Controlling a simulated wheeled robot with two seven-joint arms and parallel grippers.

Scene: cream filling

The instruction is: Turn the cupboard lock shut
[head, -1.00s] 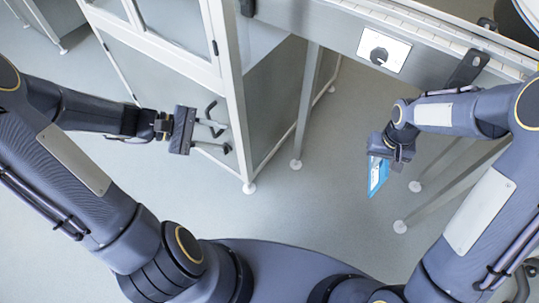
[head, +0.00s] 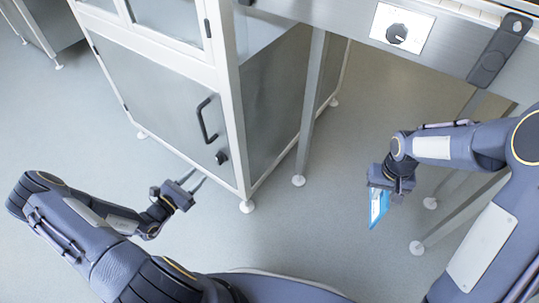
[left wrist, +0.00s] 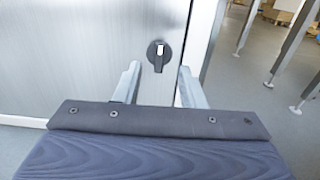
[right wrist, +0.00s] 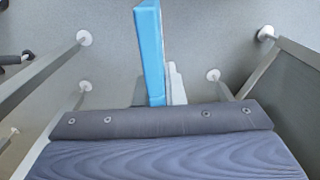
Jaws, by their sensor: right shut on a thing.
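The cupboard (head: 160,95) has a closed-looking metal door with a black bar handle (head: 207,119). Its lock, a small dark knob (head: 221,157), sits below the handle near the door's right edge. My right gripper (head: 388,186) is shut on a blue flat object (head: 378,207).
A metal counter (head: 350,32) with a dial panel (head: 402,27) stands right of the cupboard. Its legs (head: 311,105) reach the floor near the cupboard's side. The grey floor (head: 310,225) between my arms is clear.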

